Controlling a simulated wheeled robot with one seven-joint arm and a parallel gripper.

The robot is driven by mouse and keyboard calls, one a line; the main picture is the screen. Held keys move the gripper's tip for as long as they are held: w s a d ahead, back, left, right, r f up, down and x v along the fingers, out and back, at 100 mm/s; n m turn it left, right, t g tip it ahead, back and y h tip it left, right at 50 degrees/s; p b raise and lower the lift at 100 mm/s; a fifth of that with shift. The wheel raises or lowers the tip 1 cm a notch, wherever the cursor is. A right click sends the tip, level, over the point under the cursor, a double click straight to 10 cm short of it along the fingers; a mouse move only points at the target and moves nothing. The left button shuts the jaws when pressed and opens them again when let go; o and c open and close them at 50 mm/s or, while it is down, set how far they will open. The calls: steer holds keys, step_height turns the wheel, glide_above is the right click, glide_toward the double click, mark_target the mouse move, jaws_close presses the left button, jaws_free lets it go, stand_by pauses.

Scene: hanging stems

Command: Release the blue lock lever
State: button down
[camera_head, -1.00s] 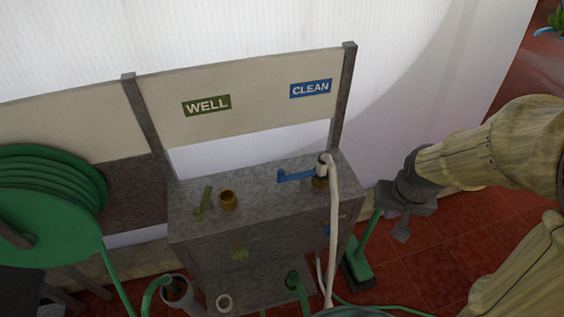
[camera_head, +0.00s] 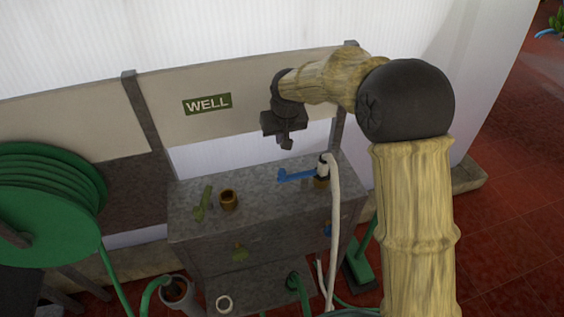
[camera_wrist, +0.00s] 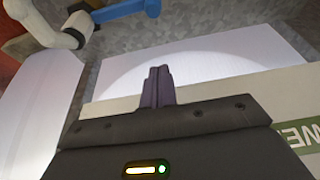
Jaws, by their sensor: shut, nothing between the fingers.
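The blue lock lever (camera_head: 296,175) lies at the right end of the grey metal bench top, beside the white hose fitting (camera_head: 323,168). In the wrist view the blue lever (camera_wrist: 124,10) shows at the top edge, with the white hose (camera_wrist: 50,35) to its left. My gripper (camera_head: 287,146) hangs above and behind the lever, apart from it, in front of the back board. Its fingers (camera_wrist: 158,72) are together and empty.
The grey bench (camera_head: 262,218) also carries a green lever (camera_head: 203,204) and a brass outlet (camera_head: 228,200) at its left. The WELL sign (camera_head: 207,104) is on the back board. A green hose reel (camera_head: 45,205) stands at the left.

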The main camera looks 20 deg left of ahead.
steer(key=p, duration=0.3)
glide_above(297, 173)
steer(key=a, duration=0.5)
steer(key=shift+f, duration=4.6)
steer(key=shift+s+d+f, duration=0.15)
steer(key=shift+s+d, duration=0.15)
steer(key=shift+s, duration=0.35)
steer(key=shift+w+d, duration=0.15)
